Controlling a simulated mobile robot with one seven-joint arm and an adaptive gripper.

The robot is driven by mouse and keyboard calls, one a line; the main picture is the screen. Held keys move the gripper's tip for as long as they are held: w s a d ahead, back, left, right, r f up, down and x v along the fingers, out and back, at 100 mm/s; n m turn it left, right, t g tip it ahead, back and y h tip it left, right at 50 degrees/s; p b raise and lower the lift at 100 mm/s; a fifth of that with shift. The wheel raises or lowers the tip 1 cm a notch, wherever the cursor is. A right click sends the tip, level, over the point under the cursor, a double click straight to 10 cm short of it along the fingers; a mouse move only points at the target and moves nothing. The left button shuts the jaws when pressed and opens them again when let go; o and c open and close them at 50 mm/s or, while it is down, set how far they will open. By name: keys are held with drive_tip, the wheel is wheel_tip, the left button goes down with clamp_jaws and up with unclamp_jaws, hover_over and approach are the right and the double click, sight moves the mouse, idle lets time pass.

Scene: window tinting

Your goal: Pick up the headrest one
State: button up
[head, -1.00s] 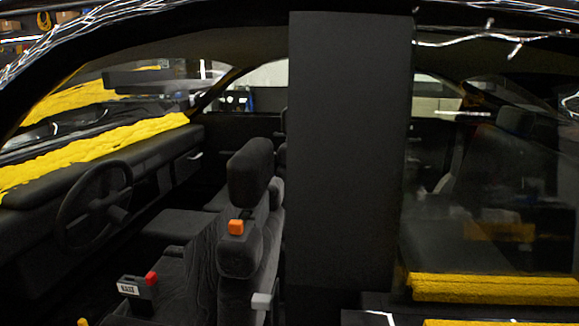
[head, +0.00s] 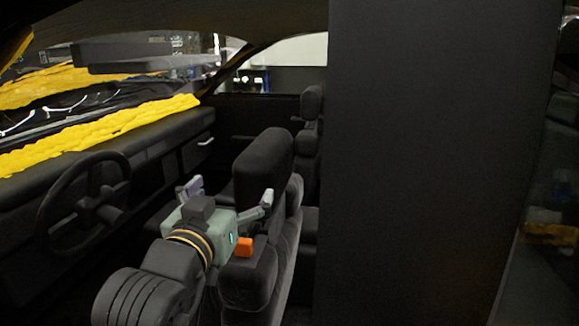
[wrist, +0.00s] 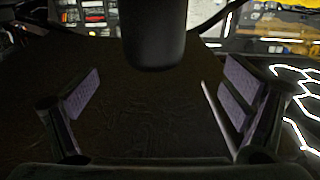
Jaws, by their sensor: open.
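The black front-seat headrest (head: 263,168) stands above the seatback in the head view. A small orange block (head: 244,247) sits below it, at the top of the seatback. My gripper (head: 226,197) is open and empty, on the near left side of the headrest, with one finger overlapping its lower edge in the picture. I cannot tell whether they touch. The orange block shows just below and right of the gripper body. In the wrist view, my gripper (wrist: 158,95) has its purple-padded fingers wide apart. A dark rounded shape, apparently the headrest (wrist: 153,35), hangs at the top. The orange block does not show there.
A wide dark door pillar (head: 430,160) fills the right of centre. Another headrest (head: 311,103) is farther back.

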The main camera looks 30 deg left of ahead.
sight(246, 179)
drive_tip(key=p+x, duration=0.1)
drive_tip(key=x, duration=0.4)
drive_tip(key=shift+w+d+f, duration=0.1)
drive_tip(key=shift+w+d, duration=0.05)
drive_tip(key=x, duration=0.1)
drive_tip(key=p+x, duration=0.1)
drive_tip(key=x, duration=0.1)
drive_tip(key=f+p+x, duration=0.1)
drive_tip(key=x, duration=0.1)
drive_tip(key=shift+w+d, duration=0.2)
drive_tip(key=shift+w, duration=0.1)
drive_tip(key=c, duration=1.6)
drive_tip(key=shift+c, duration=0.7)
drive_tip(key=shift+r, duration=0.1)
